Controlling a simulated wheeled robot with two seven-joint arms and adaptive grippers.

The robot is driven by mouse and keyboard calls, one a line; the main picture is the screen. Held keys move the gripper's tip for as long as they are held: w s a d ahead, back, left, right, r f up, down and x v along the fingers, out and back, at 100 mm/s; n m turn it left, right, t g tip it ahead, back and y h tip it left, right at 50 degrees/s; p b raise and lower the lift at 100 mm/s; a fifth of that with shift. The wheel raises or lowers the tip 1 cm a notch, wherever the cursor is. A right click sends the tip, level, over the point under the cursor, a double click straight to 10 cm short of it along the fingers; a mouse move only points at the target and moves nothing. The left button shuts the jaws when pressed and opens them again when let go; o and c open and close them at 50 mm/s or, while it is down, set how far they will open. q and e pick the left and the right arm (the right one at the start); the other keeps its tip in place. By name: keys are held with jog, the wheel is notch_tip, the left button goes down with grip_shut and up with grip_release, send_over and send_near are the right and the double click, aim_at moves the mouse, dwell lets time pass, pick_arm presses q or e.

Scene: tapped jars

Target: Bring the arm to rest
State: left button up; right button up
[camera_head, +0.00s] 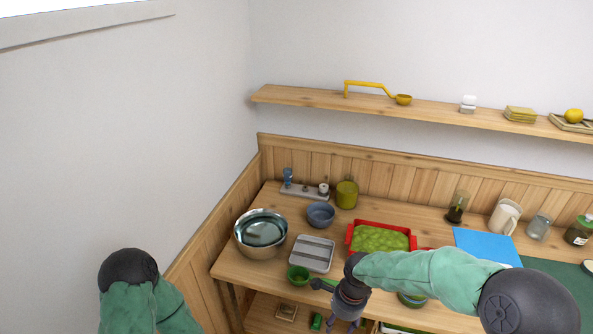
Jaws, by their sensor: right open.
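My right arm (435,275), in a green sleeve, comes in from the right and reaches over the front of the counter. Its gripper (346,322) points down near the counter's front edge, at the bottom of the picture. It is open, with its fingers apart, and I see nothing held between them. My left arm (145,305) shows only as a black joint and green sleeve at the lower left; its gripper is out of the picture. Several jars stand at the right back: a dark-filled one (457,207), a clear one (539,227) and a dark one with a green lid (579,231).
A red tray (350,237) with green contents lies just behind my right wrist. A steel bowl (260,234), blue bowl (320,214), grey divided tray (312,254) and green cup (298,275) stand to its left. A blue sheet (487,246) lies right. A shelf (430,109) runs above.

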jog(key=s+a+f+n+y, duration=0.1)
jog(key=s+f+n, duration=0.6)
jog(key=f, duration=0.3)
jog(key=s+f+n+y, duration=0.1)
jog(key=s+f+n, duration=0.7)
jog(key=f, duration=0.3)
jog(key=shift+a+n+t+y, duration=0.3)
jog(key=shift+a, duration=0.1)
